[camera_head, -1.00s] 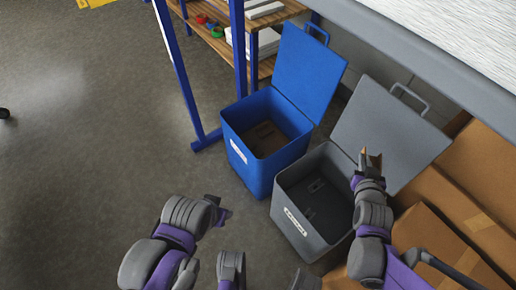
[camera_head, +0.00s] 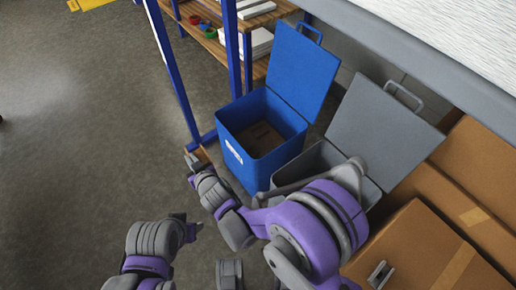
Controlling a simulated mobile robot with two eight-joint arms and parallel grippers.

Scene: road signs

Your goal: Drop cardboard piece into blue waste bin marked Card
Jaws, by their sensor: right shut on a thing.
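The blue waste bin (camera_head: 244,171) stands open on the floor, its blue lid (camera_head: 301,68) tilted up behind it. A white label (camera_head: 234,152) is on its front, too small to read. Brown material shows at the bottom inside. My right gripper (camera_head: 196,161) is shut on a small brown cardboard piece (camera_head: 203,155), just left of the blue bin's front left side and outside its opening in the picture. My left gripper (camera_head: 191,229) is low at the left, its jaws too small and dark to read.
A grey bin (camera_head: 322,157) with a raised lid (camera_head: 376,130) stands right of the blue one, partly hidden by my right arm. Cardboard boxes (camera_head: 426,247) fill the lower right. A blue-framed shelf (camera_head: 174,75) stands behind. Floor at the left is clear.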

